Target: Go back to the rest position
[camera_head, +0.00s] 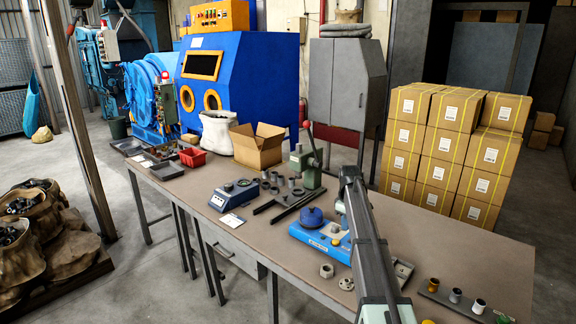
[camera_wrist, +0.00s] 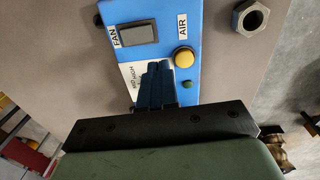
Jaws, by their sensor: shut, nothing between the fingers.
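My gripper (camera_wrist: 158,72) shows in the wrist view as dark fingers held together, with nothing between them. It is over the blue control panel (camera_wrist: 180,70), which has a grey FAN switch (camera_wrist: 138,32), a yellow button (camera_wrist: 183,57) and a small green light (camera_wrist: 187,86). The fingers cover part of the panel's white label; I cannot tell how far above the panel they are. In the head view my arm reaches in from the lower right to the blue machine (camera_head: 309,237) on the bench, and the fingertips are hard to make out there.
The long bench (camera_head: 450,250) carries a green press (camera_head: 308,165), a blue scale (camera_head: 234,194), an open carton (camera_head: 257,146) and a red bin (camera_head: 193,157). A holder with several cylinders (camera_head: 455,302) lies at the front right. A hex nut (camera_wrist: 250,18) is beside the panel.

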